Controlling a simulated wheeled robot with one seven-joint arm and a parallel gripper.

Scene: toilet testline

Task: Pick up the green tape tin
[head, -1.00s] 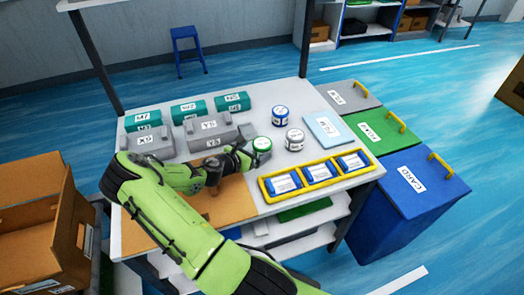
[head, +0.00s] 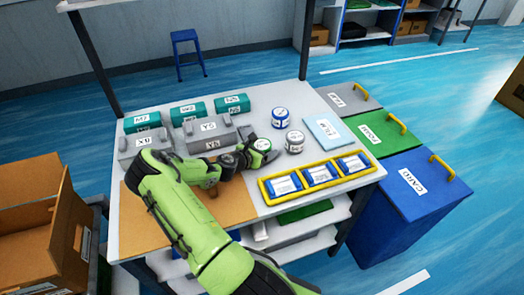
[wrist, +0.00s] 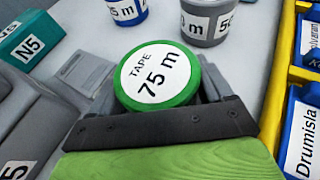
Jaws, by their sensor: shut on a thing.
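The green tape tin (head: 262,145) is a short round tin with a white lid label; in the wrist view its top (wrist: 157,76) reads "TAPE 75 m". My gripper (head: 252,155) is shut on the green tin, with its dark fingers on either side of it in the wrist view (wrist: 155,100). The tin's lower part is mostly hidden by the gripper. I cannot tell whether it touches the table.
A blue-banded tin (head: 280,117) and a grey tin (head: 295,141) stand close behind and right of the green tin. Grey boxes (head: 205,135) are at left. A yellow tray (head: 290,199) with blue packs lies in front right. The brown mat (head: 160,220) has free room.

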